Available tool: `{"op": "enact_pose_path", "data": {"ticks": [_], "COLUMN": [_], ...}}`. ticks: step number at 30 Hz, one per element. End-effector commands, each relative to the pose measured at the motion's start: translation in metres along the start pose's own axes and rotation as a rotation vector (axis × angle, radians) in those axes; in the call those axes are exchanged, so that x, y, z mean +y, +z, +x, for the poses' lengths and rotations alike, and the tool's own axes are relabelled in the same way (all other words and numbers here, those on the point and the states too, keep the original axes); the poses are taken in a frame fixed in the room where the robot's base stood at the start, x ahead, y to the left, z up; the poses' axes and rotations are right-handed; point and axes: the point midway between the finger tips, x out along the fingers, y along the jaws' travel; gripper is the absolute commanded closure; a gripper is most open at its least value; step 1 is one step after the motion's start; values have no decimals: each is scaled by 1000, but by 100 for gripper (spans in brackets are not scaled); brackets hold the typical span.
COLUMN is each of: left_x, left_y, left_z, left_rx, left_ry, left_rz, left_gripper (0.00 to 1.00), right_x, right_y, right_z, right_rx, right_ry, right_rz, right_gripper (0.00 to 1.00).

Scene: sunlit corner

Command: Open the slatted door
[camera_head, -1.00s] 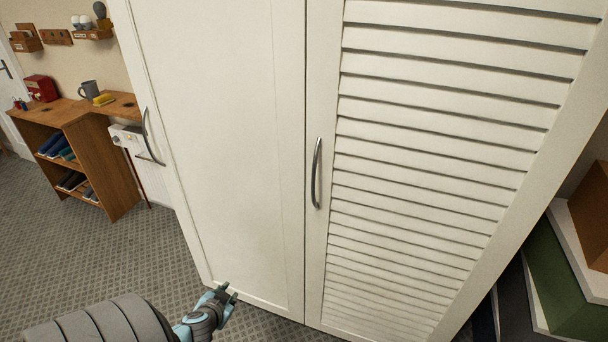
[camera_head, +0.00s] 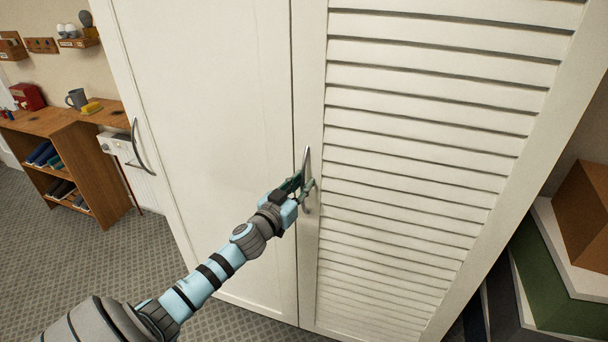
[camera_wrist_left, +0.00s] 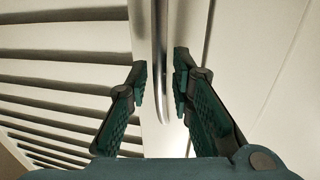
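The slatted door (camera_head: 420,130) is white and stands closed on the right side of the wardrobe. Its curved metal handle (camera_head: 307,158) is upright near the door's left edge. My left gripper (camera_head: 307,187) is at the lower part of this handle. In the left wrist view the handle (camera_wrist_left: 161,60) runs between the two open fingers (camera_wrist_left: 158,88), with a gap visible on the left side and the right finger very close to it. The slats (camera_wrist_left: 60,75) show at the left there. My right gripper is not in view.
A plain white door (camera_head: 210,120) with its own handle (camera_head: 138,148) is left of the slatted door. A wooden shelf unit (camera_head: 75,150) stands at the far left. Stacked boxes (camera_head: 550,250) stand close at the right. Carpet (camera_head: 60,270) is clear at lower left.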

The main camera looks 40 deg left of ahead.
Motion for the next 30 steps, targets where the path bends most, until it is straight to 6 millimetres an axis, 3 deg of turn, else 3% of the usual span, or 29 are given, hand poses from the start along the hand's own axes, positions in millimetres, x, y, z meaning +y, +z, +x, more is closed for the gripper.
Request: {"op": "enact_pose_path", "data": {"ticks": [12, 16, 30], "left_x": [1, 1, 8], "left_y": [2, 2, 2], "left_z": [10, 10, 8], "left_rx": [-1, -1, 0], "left_ry": [1, 1, -5], "left_rz": [2, 2, 0], "left_gripper": [79, 100, 100], "right_x": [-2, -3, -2], "right_y": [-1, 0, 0], "right_z": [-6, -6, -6], "right_rx": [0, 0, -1], "right_ry": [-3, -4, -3], "right_rz": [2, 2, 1], "right_gripper": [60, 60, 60]}}
